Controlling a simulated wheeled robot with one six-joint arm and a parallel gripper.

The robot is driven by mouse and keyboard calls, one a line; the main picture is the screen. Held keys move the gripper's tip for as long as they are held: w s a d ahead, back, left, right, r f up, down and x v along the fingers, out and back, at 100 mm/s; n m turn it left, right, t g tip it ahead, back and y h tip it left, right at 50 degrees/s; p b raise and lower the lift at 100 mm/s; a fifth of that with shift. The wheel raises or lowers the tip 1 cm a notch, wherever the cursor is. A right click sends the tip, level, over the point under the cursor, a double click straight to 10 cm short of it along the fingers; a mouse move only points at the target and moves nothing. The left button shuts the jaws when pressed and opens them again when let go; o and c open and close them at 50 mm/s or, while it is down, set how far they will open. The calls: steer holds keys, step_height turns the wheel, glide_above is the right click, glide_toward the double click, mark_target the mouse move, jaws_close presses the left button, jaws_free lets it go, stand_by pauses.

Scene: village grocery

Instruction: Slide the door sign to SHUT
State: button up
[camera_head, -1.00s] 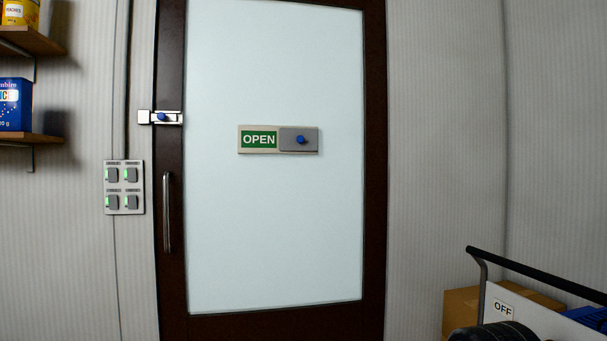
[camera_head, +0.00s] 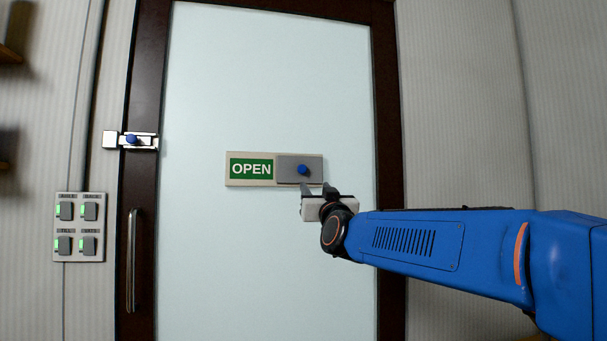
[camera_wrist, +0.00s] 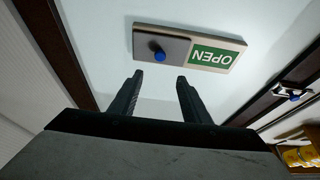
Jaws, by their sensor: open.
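The door sign (camera_head: 233,182) is a flat beige plate on the pale door panel. It shows OPEN (camera_head: 251,169) in white on green at its left. A grey slider (camera_head: 290,164) with a blue knob (camera_head: 303,170) covers its right half. My gripper (camera_head: 318,188) is just below the knob, open and empty. In the wrist view the sign appears upside down (camera_wrist: 237,43). There the blue knob (camera_wrist: 160,56) lies beyond the two spread fingers (camera_wrist: 158,84), apart from them and nearer the left one.
The dark-framed door (camera_head: 388,130) has a vertical handle (camera_head: 132,260) and a latch with a blue knob (camera_head: 132,140) at the left. A switch panel (camera_head: 79,248) is on the left wall. The door panel around the sign is clear.

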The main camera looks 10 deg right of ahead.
mark_target(302, 170)
steer(key=x, duration=1.6)
steer(key=shift+w, duration=0.45)
jaws_close()
